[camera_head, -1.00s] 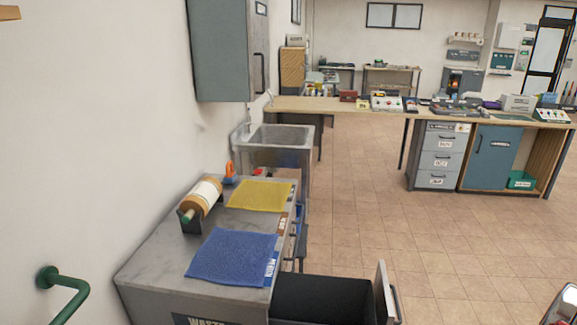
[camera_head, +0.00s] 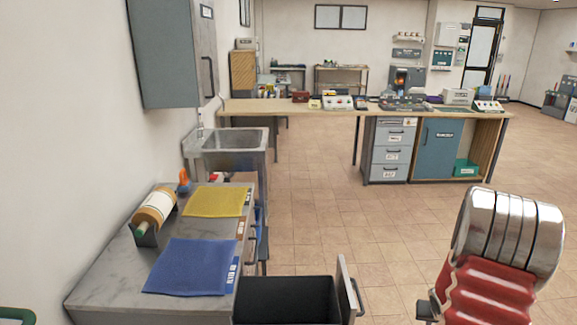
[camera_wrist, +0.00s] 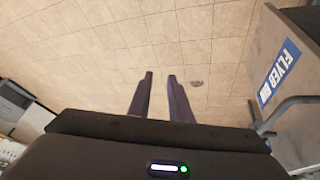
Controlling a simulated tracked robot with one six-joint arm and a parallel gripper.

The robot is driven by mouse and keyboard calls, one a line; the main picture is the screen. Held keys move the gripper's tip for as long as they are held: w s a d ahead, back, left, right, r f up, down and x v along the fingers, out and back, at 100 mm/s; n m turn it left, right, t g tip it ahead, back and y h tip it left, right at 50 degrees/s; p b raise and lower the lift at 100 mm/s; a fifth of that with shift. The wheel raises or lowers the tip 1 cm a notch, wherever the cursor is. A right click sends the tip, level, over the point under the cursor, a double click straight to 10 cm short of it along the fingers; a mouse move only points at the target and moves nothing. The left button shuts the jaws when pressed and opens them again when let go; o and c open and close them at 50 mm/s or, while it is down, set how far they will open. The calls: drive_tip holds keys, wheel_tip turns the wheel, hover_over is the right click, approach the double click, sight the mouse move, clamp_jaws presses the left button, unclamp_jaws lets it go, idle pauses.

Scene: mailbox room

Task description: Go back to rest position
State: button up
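My gripper (camera_wrist: 160,82) shows in the wrist view with its two dark fingers apart and nothing between them. It is over bare tiled floor. In the head view my red and silver arm (camera_head: 500,260) stands at the lower right, and the fingers cannot be made out there. A drawer (camera_head: 345,290) in the grey counter stands pulled open at the bottom middle, dark inside. In the wrist view a grey front with a blue "FLYER BIN" label (camera_wrist: 279,70) and a metal handle (camera_wrist: 290,108) is to the right of the fingers.
The grey counter (camera_head: 105,285) at left holds a blue mat (camera_head: 195,267), a yellow mat (camera_head: 215,202) and a roll (camera_head: 155,210). A sink (camera_head: 235,143) and a wall cabinet (camera_head: 165,60) are beyond. A long workbench (camera_head: 300,110) crosses the back. The tiled floor (camera_head: 310,220) between is clear.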

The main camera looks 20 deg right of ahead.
drive_tip(key=s+a+r+n+t+y, duration=0.1)
drive_tip(key=s+a+r+n, duration=0.1)
drive_tip(key=a+r, duration=0.8)
drive_tip(key=s+a+r+n+y, duration=0.2)
drive_tip(key=a+r, duration=0.9)
drive_tip(key=a, duration=1.1)
drive_tip(key=s+a+r+n+t+y, duration=0.1)
drive_tip(key=a+r+n, duration=0.3)
drive_tip(key=a+r, duration=0.6)
drive_tip(key=s+a, duration=0.1)
drive_tip(key=a, duration=0.5)
drive_tip(key=shift+a+r+t, duration=0.3)
drive_tip(key=shift+r, duration=0.1)
drive_tip(key=shift+a, duration=0.1)
